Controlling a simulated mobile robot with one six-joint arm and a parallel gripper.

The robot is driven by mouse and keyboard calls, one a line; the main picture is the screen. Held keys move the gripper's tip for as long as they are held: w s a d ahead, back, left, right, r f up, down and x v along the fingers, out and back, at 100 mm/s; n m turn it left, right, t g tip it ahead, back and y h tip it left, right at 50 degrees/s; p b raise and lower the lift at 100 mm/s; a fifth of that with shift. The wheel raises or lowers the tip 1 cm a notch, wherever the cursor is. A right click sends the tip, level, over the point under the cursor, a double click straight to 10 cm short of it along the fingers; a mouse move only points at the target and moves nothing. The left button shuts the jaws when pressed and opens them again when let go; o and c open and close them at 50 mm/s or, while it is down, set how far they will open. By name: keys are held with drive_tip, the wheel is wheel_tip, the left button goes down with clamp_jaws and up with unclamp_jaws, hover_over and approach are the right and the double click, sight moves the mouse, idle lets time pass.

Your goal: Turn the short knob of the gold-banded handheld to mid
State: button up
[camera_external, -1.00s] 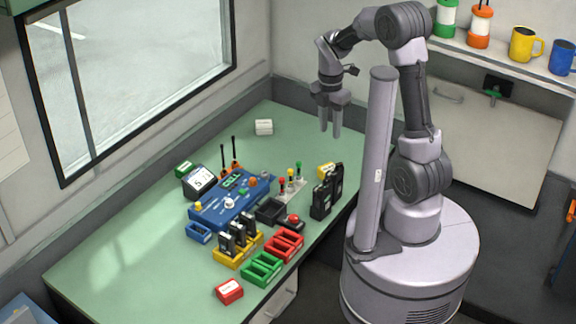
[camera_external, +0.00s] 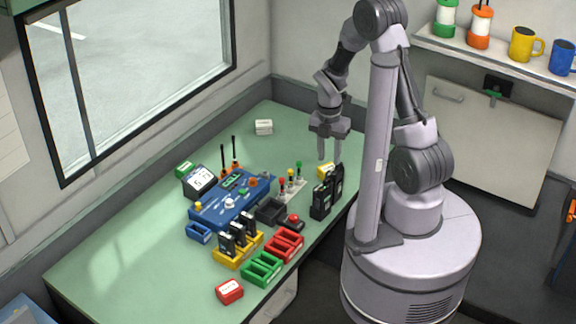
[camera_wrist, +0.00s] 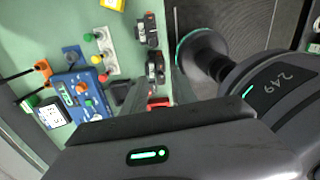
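Black handhelds (camera_external: 320,202) stand upright at the right edge of the green bench; their tops show in the wrist view (camera_wrist: 153,68). More black handhelds (camera_external: 228,244) stand in a yellow rack. I cannot make out a gold band or the setting of any short knob at this size. My gripper (camera_external: 330,158) points down with its two fingers apart and nothing between them. In the picture it is just above the handhelds at the bench edge, not visibly touching them. In the wrist view my gripper's body hides part of the bench.
A blue console (camera_external: 232,205) with coloured knobs sits mid-bench. Beside it are a switch panel (camera_external: 292,188), a black tray (camera_external: 270,211), a red button (camera_external: 293,219) and red (camera_external: 285,245) and green racks (camera_external: 262,268). The bench's left front is clear.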

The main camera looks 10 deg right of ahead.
sight(329, 179)
wheel_tip(329, 179, down, 7)
drive_tip(key=shift+s+d+f+b, duration=0.1)
drive_tip(key=shift+f+b, duration=0.05)
drive_tip(key=shift+b, duration=0.65)
clamp_jaws()
